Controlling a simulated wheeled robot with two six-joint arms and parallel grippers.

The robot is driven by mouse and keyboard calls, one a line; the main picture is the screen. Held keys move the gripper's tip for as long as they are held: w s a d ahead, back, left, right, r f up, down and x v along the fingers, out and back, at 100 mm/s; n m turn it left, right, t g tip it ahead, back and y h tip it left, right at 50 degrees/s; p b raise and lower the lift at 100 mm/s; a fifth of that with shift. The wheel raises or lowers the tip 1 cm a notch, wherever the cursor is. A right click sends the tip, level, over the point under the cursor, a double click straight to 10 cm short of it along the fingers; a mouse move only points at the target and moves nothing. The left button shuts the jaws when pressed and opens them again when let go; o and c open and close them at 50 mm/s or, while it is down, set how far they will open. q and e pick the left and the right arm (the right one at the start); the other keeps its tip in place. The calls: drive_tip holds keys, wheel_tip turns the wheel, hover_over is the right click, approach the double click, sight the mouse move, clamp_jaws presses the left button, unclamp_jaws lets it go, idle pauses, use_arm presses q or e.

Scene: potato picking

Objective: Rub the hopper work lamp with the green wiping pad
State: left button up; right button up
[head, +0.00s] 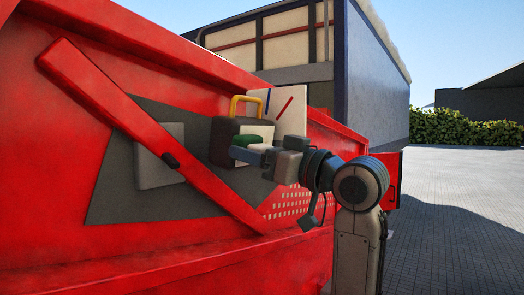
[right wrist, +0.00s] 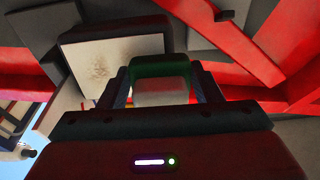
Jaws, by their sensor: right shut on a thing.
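My right gripper (head: 258,154) is shut on the green wiping pad (head: 247,140), which has a pale block on its near side. The pad also shows between the fingers in the right wrist view (right wrist: 160,64). A dark boxy unit with a yellow handle (head: 224,131), which looks like the work lamp, stands just behind the pad. In the right wrist view its pale, dark-smudged face (right wrist: 100,62) is beyond and left of the pad. I cannot tell whether pad and face touch. The pad and gripper hide part of the unit in the head view. My left gripper is not in view.
The red hopper wall (head: 60,190) has a slanted red bar (head: 110,100) in front of a grey box (head: 155,150). A white board with blue and red marks (head: 290,98) stands behind the lamp. Open paving (head: 460,180) lies to the right.

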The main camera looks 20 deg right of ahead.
sight(267, 140)
drive_tip(key=w+d, duration=0.1)
drive_tip(key=d, duration=0.1)
drive_tip(key=w+d, duration=0.2)
drive_tip(key=w+d+r, duration=0.1)
drive_tip(key=w+d, duration=0.1)
drive_tip(key=d, duration=0.1)
drive_tip(key=shift+a+p, duration=0.15)
drive_tip(key=shift+p, duration=0.15)
drive_tip(key=shift+s+a+f+p, duration=0.15)
drive_tip(key=shift+s+a+p, duration=0.2)
drive_tip(key=shift+s+a, duration=0.65)
drive_tip(key=shift+s+a+f+p, duration=0.1)
drive_tip(key=shift+s+a+p, duration=0.2)
drive_tip(key=shift+s+a, duration=0.65)
drive_tip(key=shift+s+a+f+p, duration=0.15)
drive_tip(key=shift+s+a+p, duration=0.3)
drive_tip(key=shift+a, duration=0.95)
drive_tip(key=shift+s, duration=0.1)
drive_tip(key=shift+d, duration=0.1)
